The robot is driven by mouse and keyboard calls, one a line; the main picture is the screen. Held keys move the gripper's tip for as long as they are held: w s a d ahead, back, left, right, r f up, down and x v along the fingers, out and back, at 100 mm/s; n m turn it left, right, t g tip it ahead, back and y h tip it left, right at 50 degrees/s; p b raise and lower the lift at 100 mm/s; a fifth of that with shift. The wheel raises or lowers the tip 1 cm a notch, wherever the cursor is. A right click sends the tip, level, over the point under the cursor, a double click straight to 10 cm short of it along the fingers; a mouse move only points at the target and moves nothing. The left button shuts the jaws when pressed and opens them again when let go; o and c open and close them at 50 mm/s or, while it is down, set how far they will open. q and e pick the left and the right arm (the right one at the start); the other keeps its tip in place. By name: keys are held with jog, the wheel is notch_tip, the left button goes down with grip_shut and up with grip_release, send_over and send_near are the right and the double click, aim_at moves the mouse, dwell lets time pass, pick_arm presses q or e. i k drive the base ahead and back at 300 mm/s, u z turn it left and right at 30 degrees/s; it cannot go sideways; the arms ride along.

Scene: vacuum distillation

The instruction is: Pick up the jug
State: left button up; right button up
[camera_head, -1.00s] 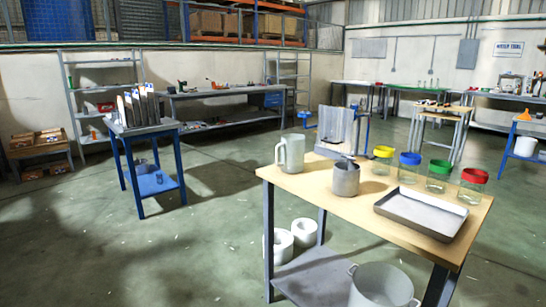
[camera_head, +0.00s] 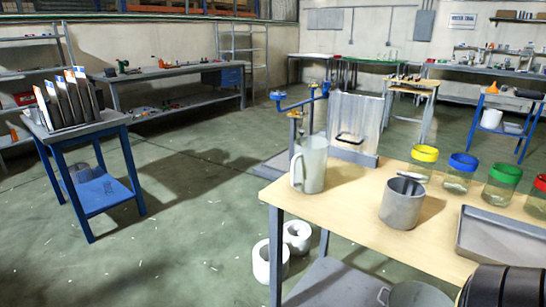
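A translucent grey-white jug (camera_head: 314,165) stands upright at the left end of the wooden-topped table (camera_head: 345,212). Its handle faces left. No gripper is near it. A dark, rounded piece at the bottom right corner of the view seems to be part of my own arm. Neither gripper's fingers show.
A grey metal pot (camera_head: 402,205) stands right of the jug. Jars with yellow (camera_head: 425,154), blue (camera_head: 463,162), green (camera_head: 506,172) and red lids line the back edge. A metal tray (camera_head: 500,238) lies at the right. White rolls (camera_head: 270,262) stand on the floor. A blue-armed balance (camera_head: 300,100) stands behind the table.

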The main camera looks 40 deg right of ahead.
aim_at(309, 165)
jog(key=z, duration=0.7)
jog(key=i, duration=1.05)
jog(key=z, duration=0.85)
